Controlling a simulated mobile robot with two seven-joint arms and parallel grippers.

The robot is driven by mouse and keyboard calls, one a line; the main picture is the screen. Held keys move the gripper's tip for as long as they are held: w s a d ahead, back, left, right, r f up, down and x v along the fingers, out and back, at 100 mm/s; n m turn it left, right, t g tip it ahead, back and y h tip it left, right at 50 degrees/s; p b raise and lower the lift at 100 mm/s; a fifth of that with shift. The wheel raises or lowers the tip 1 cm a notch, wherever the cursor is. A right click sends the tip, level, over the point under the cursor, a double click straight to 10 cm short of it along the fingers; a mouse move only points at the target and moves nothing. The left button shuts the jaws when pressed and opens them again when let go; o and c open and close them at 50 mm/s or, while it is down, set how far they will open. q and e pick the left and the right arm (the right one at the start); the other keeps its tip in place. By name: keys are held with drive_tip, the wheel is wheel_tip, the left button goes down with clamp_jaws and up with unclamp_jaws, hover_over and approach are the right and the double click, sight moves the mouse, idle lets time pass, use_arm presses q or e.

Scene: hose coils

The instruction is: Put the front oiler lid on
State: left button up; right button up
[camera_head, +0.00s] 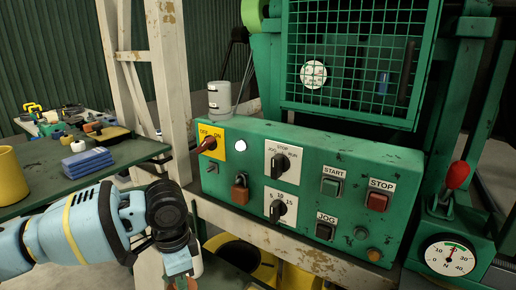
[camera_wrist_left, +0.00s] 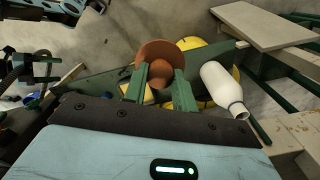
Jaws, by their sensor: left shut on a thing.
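My left gripper (camera_wrist_left: 160,88) shows in the left wrist view with its green fingers closed on the knob of a round copper-brown lid (camera_wrist_left: 166,56). In the head view my left gripper (camera_head: 183,275) hangs at the bottom edge, below and left of the control panel, with the lid mostly cut off. A white bottle-shaped body (camera_wrist_left: 225,88) lies to the right of the lid in the wrist view, apart from it. I cannot tell whether it is the front oiler. A grey-white cylinder (camera_head: 219,101) stands on the panel's top left. My right gripper is not in view.
The green control panel (camera_head: 322,185) with switches and buttons stands close to the right of my left arm. A yellow round container (camera_head: 235,250) is below it. A side table (camera_head: 45,185) holds blue stacked items (camera_head: 86,163) and a yellow cup (camera_head: 12,175). A cream post (camera_head: 170,75) rises behind my wrist.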

use_arm(q)
drive_tip(key=a+n, duration=0.1)
drive_tip(key=n, duration=0.1)
drive_tip(key=a+r+n, duration=0.1)
drive_tip(key=n, duration=0.1)
drive_tip(key=s+a+r+n, duration=0.1)
drive_tip(key=n, duration=0.1)
drive_tip(key=shift+n, duration=0.4)
drive_tip(key=n, duration=0.2)
drive_tip(key=s+a+r+n, duration=0.1)
drive_tip(key=a+n, duration=0.1)
drive_tip(key=n, duration=0.1)
drive_tip(key=shift+s+r+n, duration=0.15)
drive_tip(key=shift+r+n, duration=0.15)
drive_tip(key=shift+r, duration=0.05)
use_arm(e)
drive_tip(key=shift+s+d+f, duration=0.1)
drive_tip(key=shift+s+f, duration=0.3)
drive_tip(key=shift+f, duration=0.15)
use_arm(q)
drive_tip(key=s+f, duration=0.4)
drive_tip(key=f, duration=0.1)
drive_tip(key=shift+f, duration=0.3)
drive_tip(key=shift+d+r, duration=0.1)
drive_tip(key=shift+r, duration=0.05)
wheel_tip(320, 180, up, 10)
